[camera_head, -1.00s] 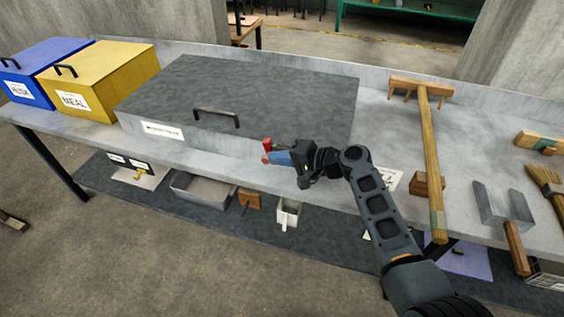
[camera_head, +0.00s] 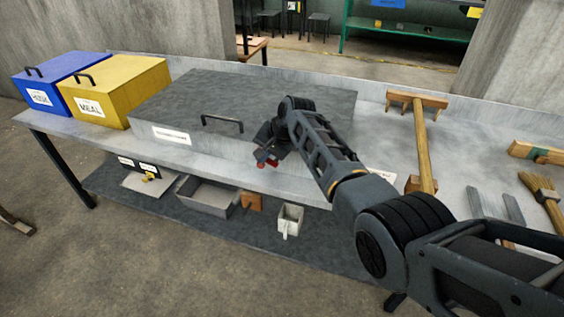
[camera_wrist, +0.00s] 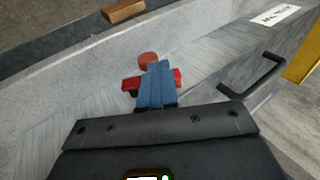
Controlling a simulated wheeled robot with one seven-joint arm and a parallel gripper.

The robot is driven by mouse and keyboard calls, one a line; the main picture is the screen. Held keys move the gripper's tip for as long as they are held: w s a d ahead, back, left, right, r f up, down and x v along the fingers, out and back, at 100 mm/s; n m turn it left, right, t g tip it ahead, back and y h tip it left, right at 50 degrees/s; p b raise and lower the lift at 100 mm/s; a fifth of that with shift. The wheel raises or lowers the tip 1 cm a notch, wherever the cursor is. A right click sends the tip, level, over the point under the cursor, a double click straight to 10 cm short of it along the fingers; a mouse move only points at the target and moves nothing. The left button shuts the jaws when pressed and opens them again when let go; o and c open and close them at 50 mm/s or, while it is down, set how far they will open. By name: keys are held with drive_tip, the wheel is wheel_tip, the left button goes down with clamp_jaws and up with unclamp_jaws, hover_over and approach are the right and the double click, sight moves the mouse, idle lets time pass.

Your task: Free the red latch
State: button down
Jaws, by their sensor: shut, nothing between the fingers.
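The red latch (camera_wrist: 131,84) is on the front of the large grey box (camera_head: 185,115). In the wrist view its red parts show on both sides of my blue fingers, with a round red knob (camera_wrist: 148,58) just beyond the tips. The fingers hide the latch's middle, and I cannot tell whether they touch it. My gripper (camera_wrist: 156,68) is shut with nothing between its fingers. In the head view only small red bits (camera_head: 271,162) show below my gripper, and my arm hides the rest. The box's lid, with a black handle (camera_head: 222,123), is down.
A yellow MEAL box (camera_head: 125,95) and a blue box (camera_head: 50,85) stand at the left on the bench. A wooden rake (camera_head: 422,145), metal tool and brush (camera_head: 545,192) lie at the right. A tray (camera_head: 208,195) and white jug (camera_head: 289,218) are on the lower shelf.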

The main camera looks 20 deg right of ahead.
drive_tip(key=h+b, duration=0.1)
drive_tip(key=a+f+g+h+b, duration=0.1)
drive_tip(key=b, duration=0.1)
drive_tip(key=w+g+h+b, duration=0.1)
drive_tip(key=shift+a+f+b, duration=0.25)
drive_tip(key=shift+f+b, duration=0.1)
drive_tip(key=shift+b, duration=0.05)
drive_tip(key=shift+w+a+f+b, duration=0.1)
drive_tip(key=shift+w+b, duration=0.05)
drive_tip(key=shift+b, duration=0.25)
drive_tip(key=shift+a+b, duration=0.15)
drive_tip(key=shift+b, duration=0.25)
